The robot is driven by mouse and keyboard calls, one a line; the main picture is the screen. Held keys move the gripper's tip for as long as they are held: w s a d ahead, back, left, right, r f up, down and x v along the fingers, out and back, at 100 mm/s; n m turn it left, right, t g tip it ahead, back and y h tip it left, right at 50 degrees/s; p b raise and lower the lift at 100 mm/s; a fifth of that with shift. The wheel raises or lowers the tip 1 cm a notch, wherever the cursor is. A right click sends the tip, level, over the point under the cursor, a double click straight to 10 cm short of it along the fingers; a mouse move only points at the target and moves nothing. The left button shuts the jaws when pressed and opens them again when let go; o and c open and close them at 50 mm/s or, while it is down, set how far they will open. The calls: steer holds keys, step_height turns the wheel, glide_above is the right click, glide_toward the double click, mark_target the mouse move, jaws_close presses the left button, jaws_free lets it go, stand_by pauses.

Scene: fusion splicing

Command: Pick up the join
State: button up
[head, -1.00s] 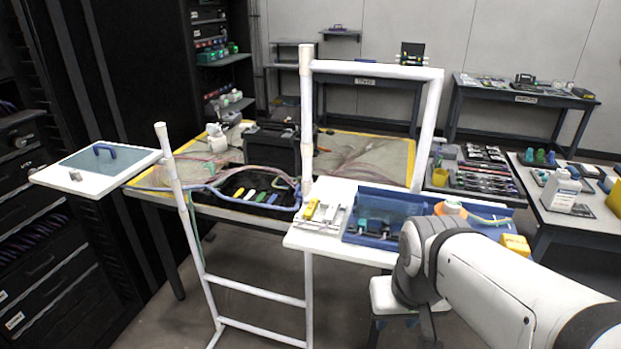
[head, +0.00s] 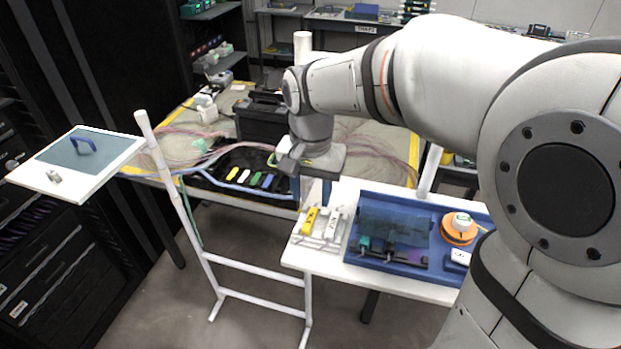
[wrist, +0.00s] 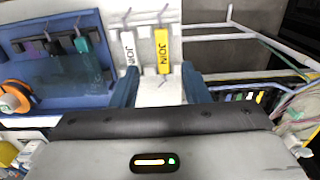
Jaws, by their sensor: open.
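A yellow piece (head: 311,221) and a white piece (head: 333,222) lie side by side in a pale holder on the white side table. In the wrist view the yellow piece (wrist: 162,55) and the white piece (wrist: 130,50) both read JOIN. My gripper (head: 312,193) is open and empty, pointing down above the holder. In the wrist view its fingertips (wrist: 160,71) straddle the yellow piece's line, with the white piece close to the left finger. I cannot tell the exact height gap.
A blue tray (head: 462,213) with a dark device and an orange spool (head: 459,229) stands right of the holder. A black tray with coloured pieces (head: 252,180) lies on the bench to the left. White frame posts (head: 303,48) rise close behind my gripper.

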mark_target(309, 220)
steer(key=f, duration=0.4)
steer(key=f+p, duration=0.1)
steer(key=f, duration=0.1)
steer(key=shift+w+a+f, duration=0.2)
steer(key=shift+w+f, duration=0.05)
steer(key=shift+f, duration=0.05)
steer(key=shift+s+f, duration=0.1)
steer(key=shift+f, duration=0.2)
steer(key=shift+c, duration=0.2)
jaws_close()
